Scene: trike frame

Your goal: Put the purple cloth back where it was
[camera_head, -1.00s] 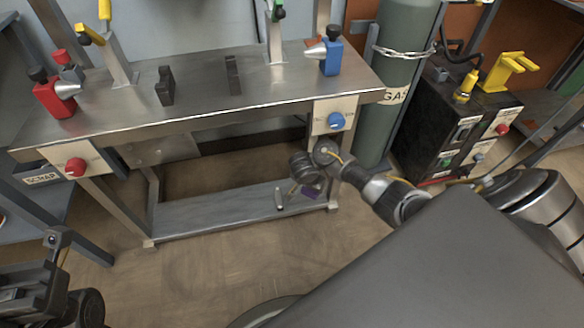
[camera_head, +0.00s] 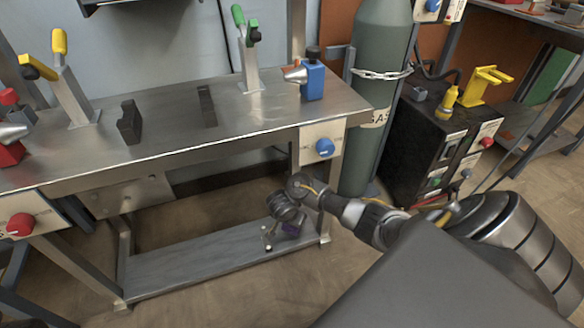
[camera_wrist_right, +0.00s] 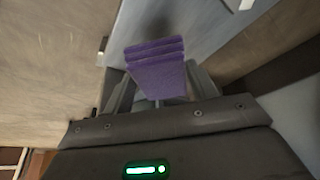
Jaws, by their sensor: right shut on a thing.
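The purple cloth (camera_head: 291,229) is mostly hidden by my right gripper (camera_head: 280,238) in the head view. In the right wrist view the cloth (camera_wrist_right: 158,72) looks like a folded stack, held between the fingers of my right gripper (camera_wrist_right: 160,88). The gripper is shut on it, low under the bench top, by the right end of the bench's lower shelf (camera_head: 190,268). I cannot tell whether the cloth touches the shelf. My left gripper is not in view.
The metal bench (camera_head: 160,130) carries a blue clamp (camera_head: 313,80), a green-handled clamp (camera_head: 245,50) and dark blocks. Its right leg is close to my right arm. A gas cylinder (camera_head: 378,90) and black welding unit (camera_head: 440,140) stand at right.

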